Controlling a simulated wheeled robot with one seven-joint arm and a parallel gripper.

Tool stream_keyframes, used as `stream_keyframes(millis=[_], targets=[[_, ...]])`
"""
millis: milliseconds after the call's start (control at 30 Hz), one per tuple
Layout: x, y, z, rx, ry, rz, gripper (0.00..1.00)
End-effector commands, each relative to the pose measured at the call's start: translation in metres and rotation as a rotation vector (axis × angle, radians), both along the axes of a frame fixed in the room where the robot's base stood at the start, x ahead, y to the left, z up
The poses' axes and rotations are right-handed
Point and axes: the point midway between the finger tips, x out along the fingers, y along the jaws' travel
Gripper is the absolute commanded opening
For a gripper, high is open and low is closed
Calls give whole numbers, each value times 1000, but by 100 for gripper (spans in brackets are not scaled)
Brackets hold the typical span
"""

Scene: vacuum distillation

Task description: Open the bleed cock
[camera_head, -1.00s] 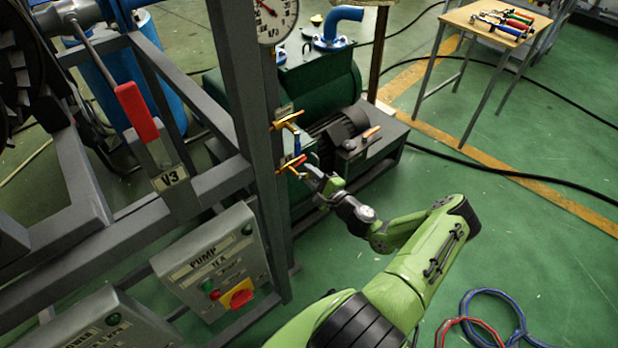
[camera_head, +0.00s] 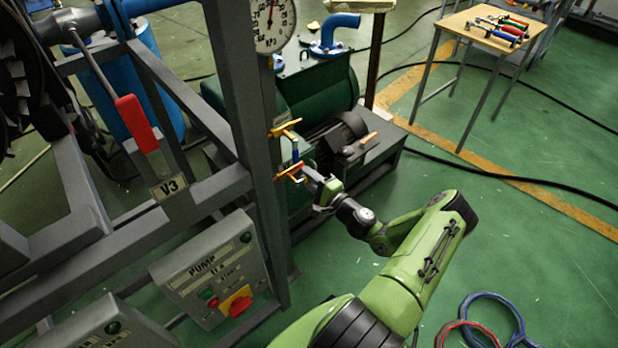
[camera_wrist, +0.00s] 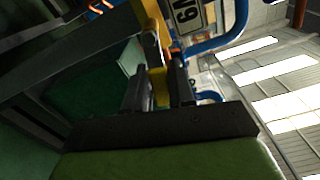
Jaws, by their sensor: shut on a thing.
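Two small brass cocks sit one above the other on the grey frame post. The upper cock (camera_head: 285,128) is free of my gripper. At the lower cock (camera_head: 290,170), red and yellow parts show beside a small blue part. My gripper (camera_head: 309,178) reaches it from the right. In the wrist view, my gripper (camera_wrist: 159,85) is shut on a yellow handle (camera_wrist: 161,96), which lies between the two dark fingers. I cannot read which cock the tag names.
The post (camera_head: 250,130) stands just left of my gripper. A round gauge (camera_head: 274,24) hangs above the cocks, and a green pump with its motor (camera_head: 335,140) stands behind. The pump control box (camera_head: 212,270) is lower left. The floor to the right is mostly clear.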

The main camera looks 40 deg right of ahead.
Motion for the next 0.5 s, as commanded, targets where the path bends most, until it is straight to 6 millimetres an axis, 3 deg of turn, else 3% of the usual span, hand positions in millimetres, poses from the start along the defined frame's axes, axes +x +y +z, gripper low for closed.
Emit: stream_keyframes(millis=[67,100,233,500], targets=[[0,0,-1,0,3,0,0],[0,0,-1,0,3,0,25],[0,0,-1,1,2,-1,45],[-1,0,0,2,1,0,45]])
